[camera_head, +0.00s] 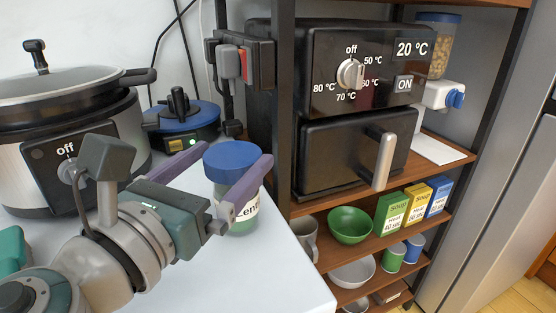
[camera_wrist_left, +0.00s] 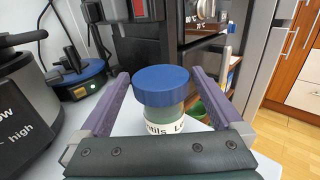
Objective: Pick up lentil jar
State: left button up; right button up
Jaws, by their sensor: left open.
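The lentil jar (camera_head: 240,209) has a blue lid, greenish contents and a white label with part of its name showing. It stands upright on the white counter near its right edge. My left gripper (camera_head: 220,165) is open, with its two purple fingers on either side of the jar. In the left wrist view the jar (camera_wrist_left: 163,109) sits between the fingers (camera_wrist_left: 160,85), with a visible gap on each side. The near finger hides part of the jar in the head view. My right gripper is not in view.
A slow cooker (camera_head: 40,125) stands at the left, with a blue-topped appliance (camera_head: 187,120) behind my gripper. To the right, a shelf holds an air fryer (camera_head: 350,150), a green bowl (camera_head: 350,225) and soup boxes (camera_head: 415,205). The front of the white counter (camera_head: 270,280) is clear.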

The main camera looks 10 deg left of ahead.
pick_arm(q)
jog(key=shift+w+d, duration=0.2)
jog(key=shift+w, duration=0.85)
grip_shut()
